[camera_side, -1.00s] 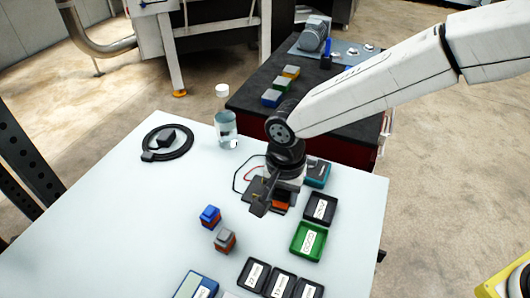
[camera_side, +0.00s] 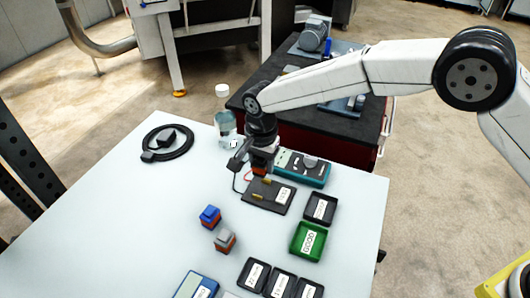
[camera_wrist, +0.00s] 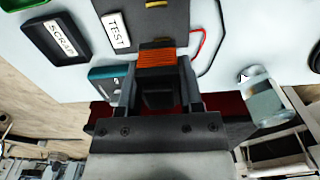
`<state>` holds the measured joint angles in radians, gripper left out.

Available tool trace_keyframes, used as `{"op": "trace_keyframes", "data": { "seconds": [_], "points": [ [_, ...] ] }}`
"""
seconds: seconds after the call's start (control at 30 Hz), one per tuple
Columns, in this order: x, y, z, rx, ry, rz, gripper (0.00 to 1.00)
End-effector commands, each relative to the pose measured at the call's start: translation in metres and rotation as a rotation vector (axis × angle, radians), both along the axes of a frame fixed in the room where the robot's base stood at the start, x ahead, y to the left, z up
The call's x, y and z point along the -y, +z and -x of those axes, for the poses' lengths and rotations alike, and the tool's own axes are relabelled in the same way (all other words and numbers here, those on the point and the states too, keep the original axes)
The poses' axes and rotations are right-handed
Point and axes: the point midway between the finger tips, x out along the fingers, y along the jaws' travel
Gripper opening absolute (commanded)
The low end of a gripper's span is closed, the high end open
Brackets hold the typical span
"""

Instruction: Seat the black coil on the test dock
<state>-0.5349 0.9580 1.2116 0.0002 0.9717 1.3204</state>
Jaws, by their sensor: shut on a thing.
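My gripper (camera_side: 256,152) is shut on the black coil, whose orange winding (camera_side: 259,170) shows below the jaws. In the wrist view the black coil (camera_wrist: 157,88) sits between the fingers of my gripper (camera_wrist: 159,80), its orange end pointing out past the tips. The test dock (camera_side: 285,207) is a dark plate with brass contacts and a TEST label. The coil is at the dock's far edge in the side view; its exact height above the plate is unclear. The dock (camera_wrist: 175,22) lies just beyond the coil in the wrist view.
A teal meter (camera_side: 313,171) stands right behind the dock, with red and black leads beside it. A clear bottle (camera_side: 226,128) stands to the left.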

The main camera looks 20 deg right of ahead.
Motion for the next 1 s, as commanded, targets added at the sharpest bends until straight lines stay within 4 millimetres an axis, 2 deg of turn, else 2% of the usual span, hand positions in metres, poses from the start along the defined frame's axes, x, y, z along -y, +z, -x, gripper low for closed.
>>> {"op": "trace_keyframes", "data": {
  "seconds": [0.27,1.0],
  "points": [
    [0.000,-0.004,0.000,0.000,0.000,0.000,0.00],
    [0.000,-0.048,0.000,0.001,0.000,-0.001,0.00]
  ]
}}
